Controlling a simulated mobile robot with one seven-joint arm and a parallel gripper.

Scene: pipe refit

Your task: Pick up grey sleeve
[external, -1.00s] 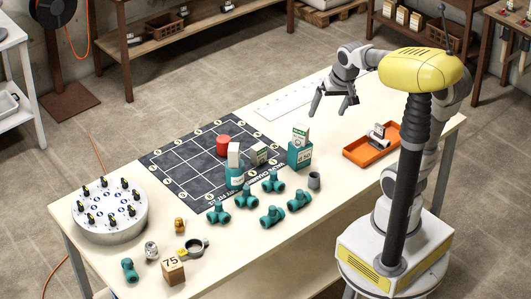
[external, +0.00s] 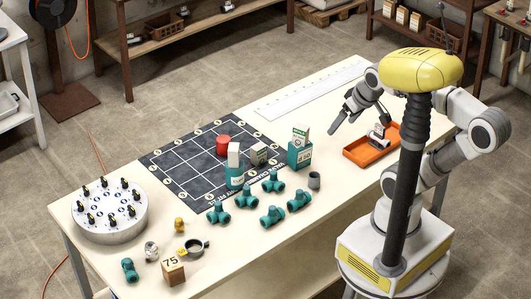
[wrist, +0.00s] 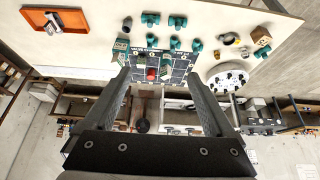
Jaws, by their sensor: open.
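The grey sleeve (external: 314,180) is a small, short grey cylinder standing upright on the table, right of the teal pipe fittings and in front of the teal-and-white box. In the wrist view a small grey piece near the top edge looks like the sleeve (wrist: 127,22). My gripper (external: 360,121) is open and empty, above the table, behind and to the right of the sleeve and clear of it. In the wrist view both dark fingers of my gripper (wrist: 157,65) are spread with nothing between them.
An orange tray (external: 356,156) holding a part lies right of the sleeve. Several teal fittings (external: 272,216) stand to its left, and a teal-and-white box (external: 299,152) stands behind it. A dark grid mat (external: 185,168) lies further left. The table in front of the sleeve is clear.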

